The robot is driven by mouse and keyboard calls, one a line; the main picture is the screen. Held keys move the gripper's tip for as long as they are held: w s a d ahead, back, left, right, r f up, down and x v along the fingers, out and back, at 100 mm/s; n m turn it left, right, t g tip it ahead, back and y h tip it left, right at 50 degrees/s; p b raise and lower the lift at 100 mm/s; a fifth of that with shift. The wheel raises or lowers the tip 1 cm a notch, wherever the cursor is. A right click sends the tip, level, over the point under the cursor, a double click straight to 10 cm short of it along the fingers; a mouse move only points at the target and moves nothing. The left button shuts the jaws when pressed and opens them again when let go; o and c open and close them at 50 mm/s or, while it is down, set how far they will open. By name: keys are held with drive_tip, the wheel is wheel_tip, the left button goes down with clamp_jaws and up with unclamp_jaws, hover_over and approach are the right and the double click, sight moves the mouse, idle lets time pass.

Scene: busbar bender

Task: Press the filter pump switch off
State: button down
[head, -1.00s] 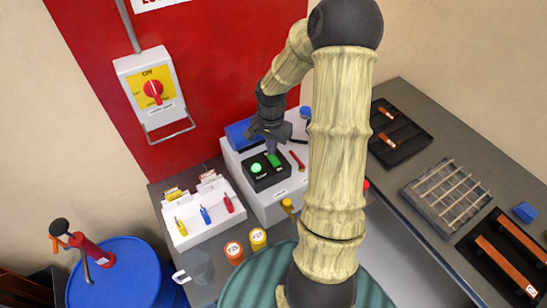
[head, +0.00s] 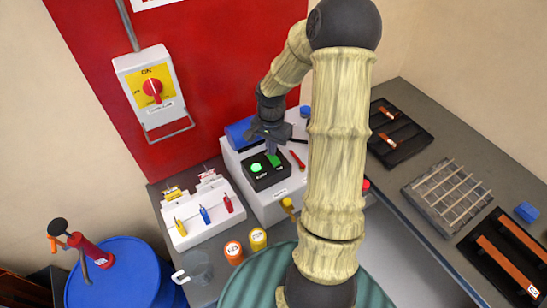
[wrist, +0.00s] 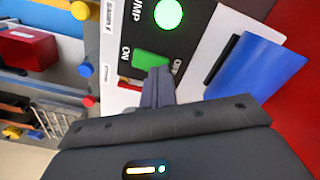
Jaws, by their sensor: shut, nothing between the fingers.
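The filter pump switch is a green rocker (wrist: 150,60) on a black box (head: 252,180), with ON lettered on one side and OFF on the other in the wrist view. A round green lamp (head: 257,168) beside it is lit; it also shows in the wrist view (wrist: 168,14). My gripper (head: 271,150) is shut and empty, pointing down at the rocker. In the wrist view its fingertips (wrist: 158,74) overlap the OFF side of the rocker. I cannot tell whether they touch it. The rocker also shows in the head view (head: 275,160).
A white holder (head: 190,236) with coloured tools stands to the left. A red rotary switch (head: 152,87) is on the wall. Two orange and yellow jars (head: 233,250) stand in front.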

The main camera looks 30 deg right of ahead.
drive_tip(key=shift+f+b, duration=0.4)
drive_tip(key=shift+f, duration=0.15)
idle(0.4)
drive_tip(key=shift+s+r, duration=0.1)
drive_tip(key=shift+r+p, duration=2.85)
drive_tip(key=shift+r, duration=0.65)
drive_tip(key=s+a+r+n+t+b, duration=0.1)
drive_tip(key=s+a+r+n+b, duration=0.1)
drive_tip(key=s+a+n, duration=0.3)
drive_tip(key=s+a+r+n+t+b, duration=0.1)
drive_tip(key=s+a+n+b, duration=0.1)
drive_tip(key=s+a+n, duration=0.4)
drive_tip(key=shift+s+a+r+n+t, duration=0.35)
drive_tip(key=shift+s+a, duration=0.3)
drive_tip(key=shift+a, duration=0.6)
drive_tip(key=shift+w, duration=0.1)
